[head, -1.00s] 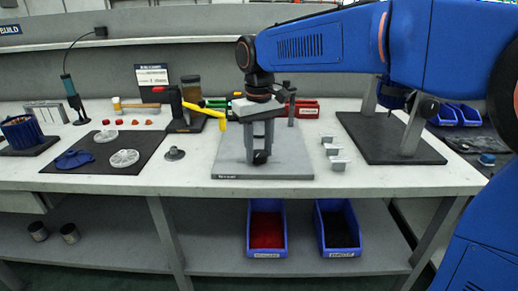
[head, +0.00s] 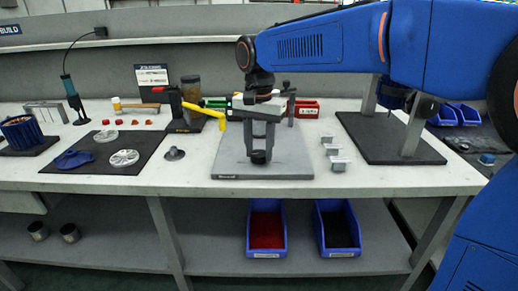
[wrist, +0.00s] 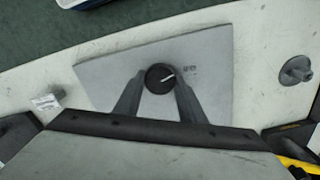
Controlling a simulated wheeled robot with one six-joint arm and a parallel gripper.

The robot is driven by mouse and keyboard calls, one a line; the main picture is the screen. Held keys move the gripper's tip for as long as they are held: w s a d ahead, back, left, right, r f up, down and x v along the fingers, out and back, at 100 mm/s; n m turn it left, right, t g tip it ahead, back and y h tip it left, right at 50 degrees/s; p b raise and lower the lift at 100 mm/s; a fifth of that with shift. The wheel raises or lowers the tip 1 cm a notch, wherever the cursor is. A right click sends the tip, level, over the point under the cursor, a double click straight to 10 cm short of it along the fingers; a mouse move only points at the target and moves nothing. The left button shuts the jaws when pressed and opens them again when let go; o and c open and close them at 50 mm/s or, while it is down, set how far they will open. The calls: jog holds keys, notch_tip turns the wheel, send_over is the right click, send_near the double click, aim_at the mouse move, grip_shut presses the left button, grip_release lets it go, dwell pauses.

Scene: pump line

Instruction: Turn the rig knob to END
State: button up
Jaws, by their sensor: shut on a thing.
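The rig knob (wrist: 160,78) is a round black dial with a white pointer line. In the wrist view the line points right and slightly up, towards a small mark I cannot read. The knob also shows in the head view (head: 259,157), low at the fingertips. It sits on a grey rig plate (head: 228,163), which fills the middle of the wrist view (wrist: 213,50). My gripper (head: 259,149) points down over the plate and is shut on the knob, one finger on each side. Its fingers also show in the wrist view (wrist: 158,92).
Small grey blocks (head: 339,163) stand right of the plate. A grey peg-like part (head: 174,153) stands to its left. A dark mat with parts (head: 92,164) is farther left. A dark stand base (head: 372,145) is at right.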

aim_at(260, 153)
jog(key=shift+m, duration=1.5)
jog(key=o, duration=1)
jog(key=shift+o, duration=0.2)
notch_tip(260, 153, up, 17)
jog(key=shift+r, duration=0.2)
jog(key=shift+d, duration=0.1)
